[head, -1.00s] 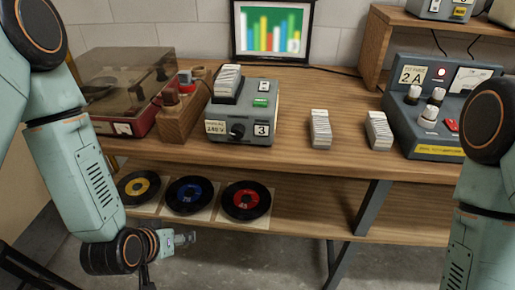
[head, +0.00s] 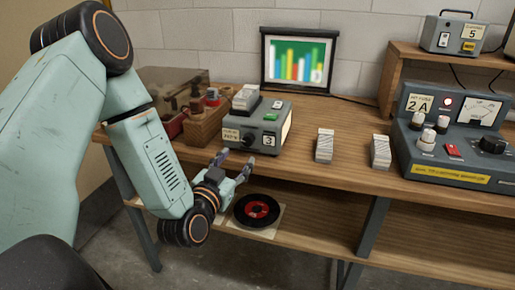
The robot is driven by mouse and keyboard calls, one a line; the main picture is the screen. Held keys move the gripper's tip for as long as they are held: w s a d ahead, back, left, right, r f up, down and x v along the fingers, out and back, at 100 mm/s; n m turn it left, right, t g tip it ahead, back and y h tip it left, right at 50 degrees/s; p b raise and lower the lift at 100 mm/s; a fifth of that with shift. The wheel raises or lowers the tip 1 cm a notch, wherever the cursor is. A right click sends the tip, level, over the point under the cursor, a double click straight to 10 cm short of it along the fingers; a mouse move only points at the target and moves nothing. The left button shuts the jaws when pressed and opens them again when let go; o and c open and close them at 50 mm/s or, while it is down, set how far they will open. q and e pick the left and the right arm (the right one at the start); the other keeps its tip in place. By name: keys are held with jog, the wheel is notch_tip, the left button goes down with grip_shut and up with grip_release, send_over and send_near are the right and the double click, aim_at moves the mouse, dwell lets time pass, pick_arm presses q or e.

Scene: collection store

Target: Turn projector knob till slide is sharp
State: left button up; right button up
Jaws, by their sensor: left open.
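The slide projector (head: 264,133) is a grey box on the wooden table, with a slide stack on top, a green button and a card reading 3. Its black knob (head: 247,139) is on the front face. My right gripper is out of view.
Two slide stacks (head: 324,146) (head: 381,151) stand right of the projector. A wooden block (head: 204,122) and a record player (head: 165,88) stand left. A grey control box (head: 450,138) is at right. A record (head: 257,210) lies on the lower shelf.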

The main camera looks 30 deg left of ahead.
aim_at(247, 142)
pick_arm(q)
jog(key=w, duration=0.2)
jog(key=w+a+b, duration=0.1)
jog(key=w, duration=0.1)
jog(key=w+a, duration=0.1)
jog(key=w, duration=0.1)
jog(key=shift+w+a, duration=0.15)
jog(key=shift+w, duration=0.25)
jog(key=shift+w+a, duration=0.15)
jog(key=shift+w, duration=0.1)
jog(key=shift+w+b, duration=0.3)
jog(key=shift+d, duration=0.25)
jog(key=shift+a, duration=0.2)
jog(key=c, duration=0.4)
jog(key=shift+d, duration=0.15)
jog(key=c, duration=0.3)
grip_shut()
